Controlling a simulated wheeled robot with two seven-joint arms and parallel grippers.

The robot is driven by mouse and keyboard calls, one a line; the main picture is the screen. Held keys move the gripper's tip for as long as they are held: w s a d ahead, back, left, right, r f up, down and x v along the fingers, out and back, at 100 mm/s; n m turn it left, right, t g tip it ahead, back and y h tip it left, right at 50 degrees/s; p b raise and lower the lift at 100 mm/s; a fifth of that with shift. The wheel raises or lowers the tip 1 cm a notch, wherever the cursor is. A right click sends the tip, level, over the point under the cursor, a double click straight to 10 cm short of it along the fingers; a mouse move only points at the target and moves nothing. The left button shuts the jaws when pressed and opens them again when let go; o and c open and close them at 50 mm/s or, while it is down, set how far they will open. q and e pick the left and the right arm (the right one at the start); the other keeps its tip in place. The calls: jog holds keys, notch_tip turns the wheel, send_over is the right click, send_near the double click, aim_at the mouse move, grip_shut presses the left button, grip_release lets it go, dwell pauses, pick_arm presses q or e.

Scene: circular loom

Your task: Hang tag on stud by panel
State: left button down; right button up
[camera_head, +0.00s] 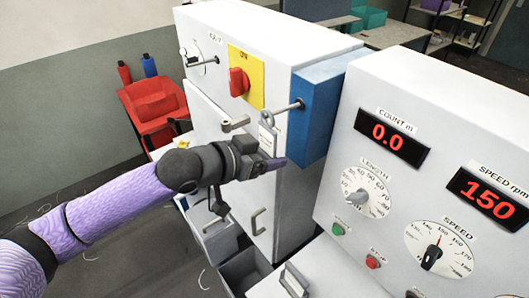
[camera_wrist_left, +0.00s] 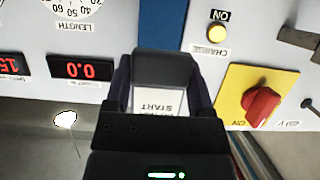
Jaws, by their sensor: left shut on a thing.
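My left gripper (camera_head: 272,164) is shut on a small white tag (camera_head: 267,138), holding it upright beside the grey cabinet's front panel. In the left wrist view the tag (camera_wrist_left: 158,103) shows between the fingers with the word START on it. A thin metal stud (camera_head: 287,109) with a rounded tip sticks out of the panel, right of the red knob. My right gripper is out of view.
A red knob on a yellow plate (camera_head: 238,80) is left of the stud. A blue block (camera_head: 318,115) stands close to its right. The control box with red displays (camera_head: 393,138) is farther right. A door handle (camera_head: 235,123) sticks out nearby. Red bins (camera_head: 153,103) stand behind.

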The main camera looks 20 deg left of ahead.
pick_arm(q)
jog(key=shift+w+d, duration=0.15)
dwell(0.3)
jog(key=shift+f, duration=0.2)
grip_release()
jog(key=shift+s+a+r+p, duration=0.2)
jog(key=shift+s+a+p, duration=0.1)
jog(key=shift+p, duration=0.25)
jog(key=p+v, duration=0.4)
jog(key=v, duration=0.4)
jog(key=shift+s+f, duration=0.15)
jog(key=shift+f, duration=0.25)
